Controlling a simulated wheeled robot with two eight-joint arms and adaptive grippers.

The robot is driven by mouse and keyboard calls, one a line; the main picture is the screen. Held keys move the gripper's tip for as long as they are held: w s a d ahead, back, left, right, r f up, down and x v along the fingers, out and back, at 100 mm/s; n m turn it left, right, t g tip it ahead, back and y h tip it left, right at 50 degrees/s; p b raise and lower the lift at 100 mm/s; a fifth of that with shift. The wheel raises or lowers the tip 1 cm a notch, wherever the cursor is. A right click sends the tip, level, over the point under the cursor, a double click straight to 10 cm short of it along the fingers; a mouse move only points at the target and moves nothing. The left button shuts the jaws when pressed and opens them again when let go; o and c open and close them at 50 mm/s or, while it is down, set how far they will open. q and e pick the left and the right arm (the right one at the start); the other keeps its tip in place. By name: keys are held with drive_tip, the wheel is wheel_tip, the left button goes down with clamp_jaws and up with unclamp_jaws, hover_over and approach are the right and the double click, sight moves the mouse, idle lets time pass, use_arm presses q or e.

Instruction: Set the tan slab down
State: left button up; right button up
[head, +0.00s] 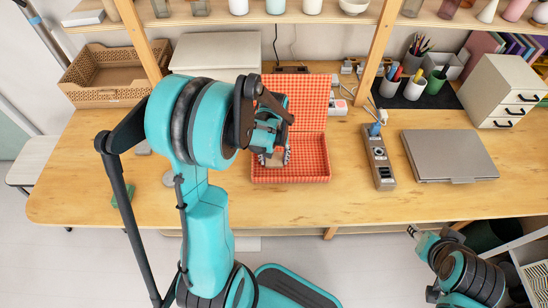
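A small tan slab (273,159) shows between the fingertips of my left gripper (274,157). The gripper appears shut on it, with the arm partly covering the view from above. Both are over the left part of an open red checked box (313,174), whose lid stands up at the back. I cannot tell whether the slab touches the box floor. My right gripper (414,232) is at the lower right, off the table's front edge; its fingers are too small to read.
A grey laptop (450,157) and a power strip (378,158) lie right of the box. A tan basket (105,72), pen cups (413,86) and a white drawer unit (502,90) stand at the back. The front strip of the table (300,205) is mostly clear.

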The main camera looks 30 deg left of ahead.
sight(274, 161)
use_arm(q)
drive_tip(key=shift+o, duration=1)
drive_tip(key=shift+r, duration=0.2)
wheel_tip(274, 161, up, 11)
drive_tip(key=p, duration=0.5)
drive_tip(key=s+d+r+m+t, duration=0.6)
drive_tip(key=s+d+r+t, duration=0.1)
drive_tip(key=s+d+r, duration=0.2)
drive_tip(key=shift+s+d, duration=0.55)
drive_tip(key=shift+d, duration=0.25)
